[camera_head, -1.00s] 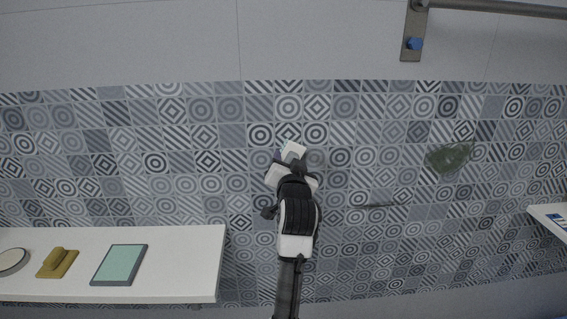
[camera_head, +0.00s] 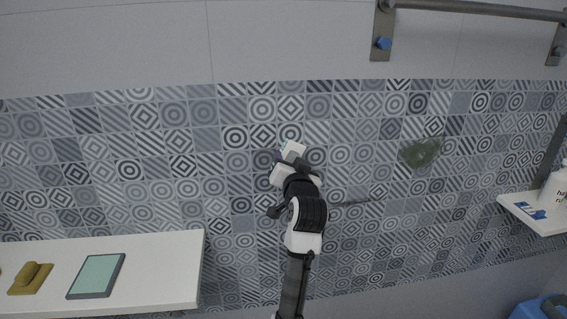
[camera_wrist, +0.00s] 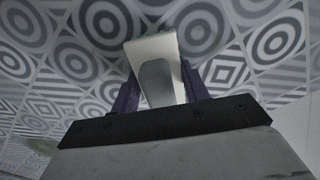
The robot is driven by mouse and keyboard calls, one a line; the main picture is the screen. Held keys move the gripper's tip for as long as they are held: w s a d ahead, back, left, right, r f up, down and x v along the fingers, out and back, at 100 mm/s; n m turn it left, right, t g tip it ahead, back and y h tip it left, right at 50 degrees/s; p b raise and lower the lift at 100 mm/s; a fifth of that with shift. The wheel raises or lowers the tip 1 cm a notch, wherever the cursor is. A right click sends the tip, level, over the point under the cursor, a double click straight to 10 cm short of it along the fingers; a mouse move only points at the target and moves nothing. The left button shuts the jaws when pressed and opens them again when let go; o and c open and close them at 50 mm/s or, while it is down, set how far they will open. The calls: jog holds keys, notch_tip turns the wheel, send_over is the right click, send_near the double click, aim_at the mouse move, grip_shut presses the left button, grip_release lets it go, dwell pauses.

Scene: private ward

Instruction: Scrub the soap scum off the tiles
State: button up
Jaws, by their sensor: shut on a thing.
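The tiled wall (camera_head: 120,190) has grey patterned tiles. A dark green, irregular patch (camera_head: 421,152) is on the tiles right of centre, and a thin dark streak (camera_head: 355,203) lies lower and nearer my arm. My gripper (camera_head: 286,168) is left of both marks, shut on a white block with a grey grip (camera_head: 293,151). In the wrist view, the block (camera_wrist: 155,46) sits between two purple fingers (camera_wrist: 158,88), its white part towards the tiles. I cannot tell whether it touches them. A faint greenish area shows at the wrist view's lower left.
A white shelf (camera_head: 180,265) at lower left holds a mustard block with a handle (camera_head: 31,278) and a green-topped pad (camera_head: 96,276). A right shelf (camera_head: 548,222) holds a white bottle (camera_head: 556,190) and blue-white item (camera_head: 530,210). A rail (camera_head: 470,8) runs above; a blue bin is at lower right.

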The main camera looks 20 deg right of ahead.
aim_at(314, 154)
jog(key=shift+s+d, duration=0.3)
jog(key=shift+d, duration=0.85)
jog(key=shift+s+d, duration=0.35)
jog(key=shift+d, duration=0.85)
jog(key=shift+s+d, duration=0.3)
jog(key=shift+d, duration=0.85)
jog(key=shift+s+a+f, duration=0.1)
jog(key=shift+s+f, duration=0.05)
jog(key=shift+s, duration=0.4)
jog(key=shift+v, duration=2.4)
jog(key=shift+s+a, duration=0.1)
jog(key=shift+v, duration=1.4)
